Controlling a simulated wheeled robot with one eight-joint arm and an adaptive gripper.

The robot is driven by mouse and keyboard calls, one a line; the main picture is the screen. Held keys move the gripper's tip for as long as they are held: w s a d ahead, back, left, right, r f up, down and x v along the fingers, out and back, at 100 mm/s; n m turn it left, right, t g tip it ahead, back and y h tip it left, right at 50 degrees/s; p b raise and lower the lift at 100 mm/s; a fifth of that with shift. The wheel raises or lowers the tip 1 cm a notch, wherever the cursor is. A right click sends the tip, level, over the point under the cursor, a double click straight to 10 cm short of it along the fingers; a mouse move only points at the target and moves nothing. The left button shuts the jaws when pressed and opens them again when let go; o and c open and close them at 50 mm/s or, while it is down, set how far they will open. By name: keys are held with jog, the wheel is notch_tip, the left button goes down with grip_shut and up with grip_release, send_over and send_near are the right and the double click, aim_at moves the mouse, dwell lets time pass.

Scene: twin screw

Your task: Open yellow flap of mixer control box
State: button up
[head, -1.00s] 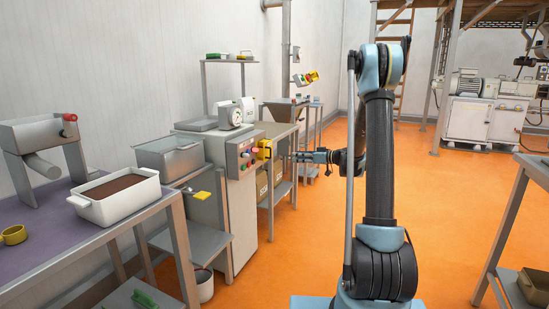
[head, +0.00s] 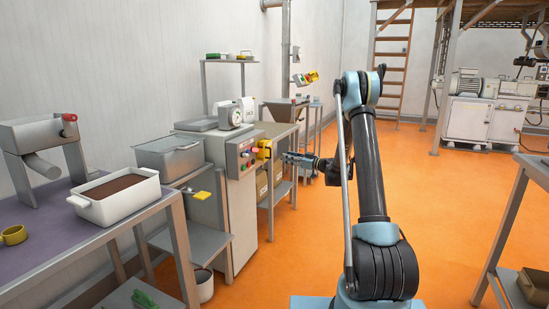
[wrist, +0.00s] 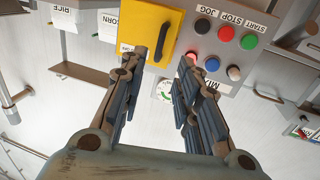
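The grey mixer control box (head: 240,157) stands left of my arm in the head view, with coloured buttons on its front. Its yellow flap (head: 264,150) is at the right side of the button panel. The wrist view looks upside down and shows the flap (wrist: 150,22) at the top, seemingly closed, with a dark handle-like piece near its lower right corner. My gripper (wrist: 165,62) is open and empty, its fingers apart. The left finger overlaps the flap's lower edge in the picture; contact cannot be told. In the head view my gripper (head: 286,158) is just right of the flap.
Several coloured buttons (wrist: 225,34) sit right beside the flap in the wrist view. A dial scale (head: 230,116) stands on top behind the box. A metal bin (head: 170,158) and a table with a white tray (head: 118,196) are at left.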

send_near(268, 151)
jog(key=a, duration=0.4)
jog(key=shift+s+a+r, duration=0.1)
jog(key=shift+s+a, duration=0.1)
jog(key=shift+a, duration=0.15)
grip_shut()
